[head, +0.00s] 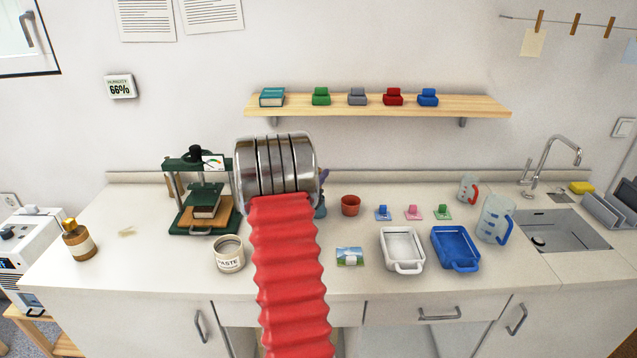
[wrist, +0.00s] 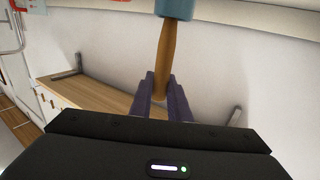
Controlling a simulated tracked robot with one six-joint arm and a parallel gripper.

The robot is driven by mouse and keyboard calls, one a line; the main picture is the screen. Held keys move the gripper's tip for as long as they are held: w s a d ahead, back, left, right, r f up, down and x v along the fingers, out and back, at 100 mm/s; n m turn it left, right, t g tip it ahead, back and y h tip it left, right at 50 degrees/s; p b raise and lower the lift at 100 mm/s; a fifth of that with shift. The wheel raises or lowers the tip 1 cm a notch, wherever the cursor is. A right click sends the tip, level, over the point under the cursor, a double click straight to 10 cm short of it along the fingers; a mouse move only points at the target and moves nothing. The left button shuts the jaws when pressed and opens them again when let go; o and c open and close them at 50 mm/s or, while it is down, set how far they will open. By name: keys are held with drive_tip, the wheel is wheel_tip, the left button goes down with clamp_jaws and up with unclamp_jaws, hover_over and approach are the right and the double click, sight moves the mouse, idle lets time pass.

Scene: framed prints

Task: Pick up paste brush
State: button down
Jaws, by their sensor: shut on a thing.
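In the wrist view, my gripper (wrist: 162,88) has its purple fingers shut on the wooden handle of the paste brush (wrist: 168,50). A blue-teal part of the brush shows at the top edge, where the view cuts it off. In the head view, my silver and red arm hides most of my gripper and the brush. A bit of purple finger and a teal patch show just right of the silver joint. The paste jar (head: 229,256) stands on the counter at the left of my arm.
A green press (head: 198,197) and a brown bottle (head: 78,240) stand to the left. A terracotta pot (head: 350,206), white tray (head: 402,247), blue tray (head: 455,248) and measuring jug (head: 495,219) stand to the right. A wall shelf (head: 380,104) hangs above.

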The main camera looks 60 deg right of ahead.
wheel_tip(320, 180, up, 8)
drive_tip(key=shift+r, duration=0.15)
drive_tip(key=shift+s+a, duration=0.1)
idle(0.7)
